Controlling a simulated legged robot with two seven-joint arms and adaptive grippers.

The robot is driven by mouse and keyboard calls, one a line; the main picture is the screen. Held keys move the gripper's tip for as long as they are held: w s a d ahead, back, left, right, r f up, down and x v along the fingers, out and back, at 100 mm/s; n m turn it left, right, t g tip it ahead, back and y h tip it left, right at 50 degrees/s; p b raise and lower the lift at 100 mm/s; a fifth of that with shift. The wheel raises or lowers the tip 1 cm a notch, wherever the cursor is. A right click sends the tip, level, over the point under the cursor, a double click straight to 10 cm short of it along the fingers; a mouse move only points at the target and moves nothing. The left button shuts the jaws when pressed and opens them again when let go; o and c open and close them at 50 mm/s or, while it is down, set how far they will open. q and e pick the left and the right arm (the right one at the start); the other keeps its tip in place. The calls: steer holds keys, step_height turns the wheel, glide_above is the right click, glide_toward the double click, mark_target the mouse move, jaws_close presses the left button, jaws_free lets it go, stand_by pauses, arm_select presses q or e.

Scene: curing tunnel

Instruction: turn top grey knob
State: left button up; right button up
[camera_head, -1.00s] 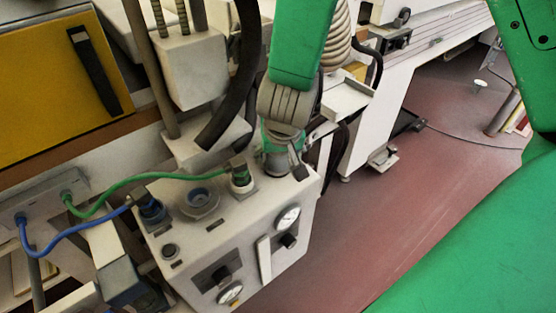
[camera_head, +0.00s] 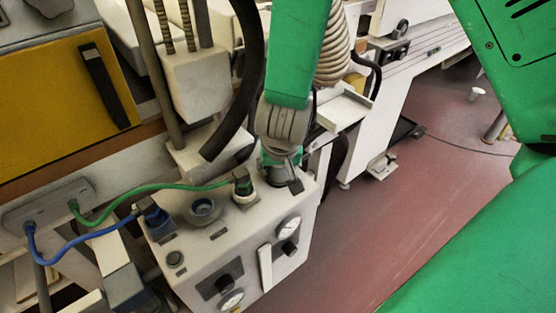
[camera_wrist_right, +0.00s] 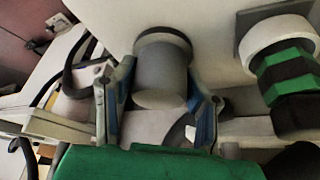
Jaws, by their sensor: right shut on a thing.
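The top grey knob (camera_wrist_right: 160,75) is a plain grey cylinder standing out from the pale control box (camera_head: 235,250). In the wrist view it sits between the two blue-grey fingers of my right gripper (camera_wrist_right: 158,100), which is shut on it. In the head view my right gripper (camera_head: 281,172) reaches down to the back right corner of the box top. There the gripper hides most of the knob. The knob's turn angle cannot be read. My left gripper is not in view.
A green cable plug (camera_head: 243,186) sits close left of my right gripper. A blue plug (camera_head: 153,214) and a round socket (camera_head: 203,210) are further left. Gauges (camera_head: 290,227) and black knobs are on the box front. Red floor (camera_head: 400,220) is open to the right.

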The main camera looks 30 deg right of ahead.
steer(key=o, duration=1.1)
steer(key=shift+w+f, duration=0.1)
steer(key=shift+o, duration=0.2)
steer(key=v, duration=0.7)
steer(key=shift+r, duration=0.3)
steer(key=shift+w, duration=0.1)
steer(key=shift+a, duration=0.1)
